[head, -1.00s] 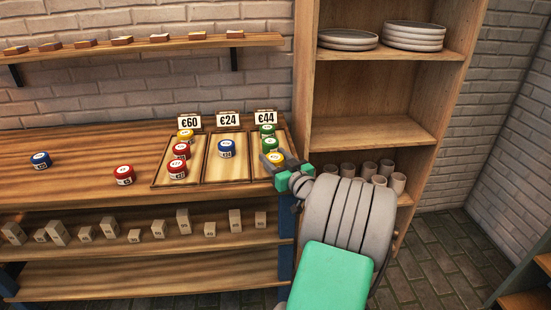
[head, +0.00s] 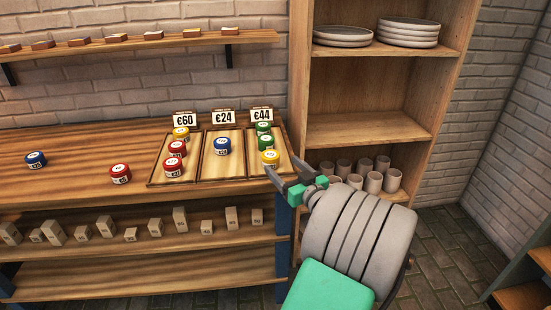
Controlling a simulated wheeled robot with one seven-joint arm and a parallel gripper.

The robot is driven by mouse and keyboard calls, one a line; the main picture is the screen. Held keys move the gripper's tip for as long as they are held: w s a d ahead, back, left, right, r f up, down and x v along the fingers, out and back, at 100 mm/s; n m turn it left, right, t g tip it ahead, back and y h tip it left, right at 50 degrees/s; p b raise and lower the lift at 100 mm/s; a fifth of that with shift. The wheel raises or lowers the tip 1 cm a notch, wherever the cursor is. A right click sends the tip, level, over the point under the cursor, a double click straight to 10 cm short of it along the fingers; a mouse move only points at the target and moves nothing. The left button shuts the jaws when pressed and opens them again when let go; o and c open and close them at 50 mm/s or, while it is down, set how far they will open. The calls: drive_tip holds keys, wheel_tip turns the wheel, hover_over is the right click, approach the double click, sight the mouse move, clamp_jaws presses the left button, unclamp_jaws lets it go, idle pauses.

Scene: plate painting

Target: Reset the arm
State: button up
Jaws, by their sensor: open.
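My gripper (head: 283,178) is open and empty, with its dark grey fingers pointing up and left. It is at the front right corner of the wooden three-part tray (head: 215,178). A yellow paint pot (head: 270,161) stands in the right compartment just beyond the fingertips, and two green pots (head: 263,136) stand behind it. The middle compartment holds one blue pot (head: 222,146). The left compartment holds a yellow pot (head: 181,135) at the back and two red pots (head: 175,161) in front. I cannot tell exactly how far the fingers are from the tray edge.
A blue pot (head: 36,159) and a red pot (head: 120,174) stand left of the tray. Price signs (head: 223,117) stand behind it. A tall wooden shelf (head: 370,130) with plates (head: 408,34) and cups (head: 383,164) is close on the right. Small blocks (head: 180,219) stand below.

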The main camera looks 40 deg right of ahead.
drive_tip(key=v, duration=0.3)
drive_tip(key=shift+s+a, duration=0.15)
drive_tip(key=shift+s, duration=0.25)
drive_tip(key=w+a+r+n+g+y+p, duration=0.1)
drive_tip(key=w+a+n+g+y+p, duration=0.2)
drive_tip(key=a, duration=0.5)
drive_tip(key=w+a+r+g+y+p, duration=0.1)
drive_tip(key=w+a+g+p, duration=0.1)
drive_tip(key=a+p, duration=0.35)
drive_tip(key=w+a+r+n+g+y+p, duration=0.1)
drive_tip(key=w+a+n+g+y+p, duration=0.15)
drive_tip(key=a, duration=0.65)
drive_tip(key=s+a+r+m+g+h+p, duration=0.2)
drive_tip(key=s+a+r+g+p, duration=0.4)
drive_tip(key=s, duration=0.6)
drive_tip(key=a+r+p, duration=0.2)
drive_tip(key=a+p, duration=0.1)
drive_tip(key=a, duration=0.1)
drive_tip(key=shift+s+a+r+m+g, duration=0.2)
drive_tip(key=shift+a+r+m+g, duration=0.1)
drive_tip(key=shift+a+m+g, duration=0.05)
drive_tip(key=shift+h, duration=0.25)
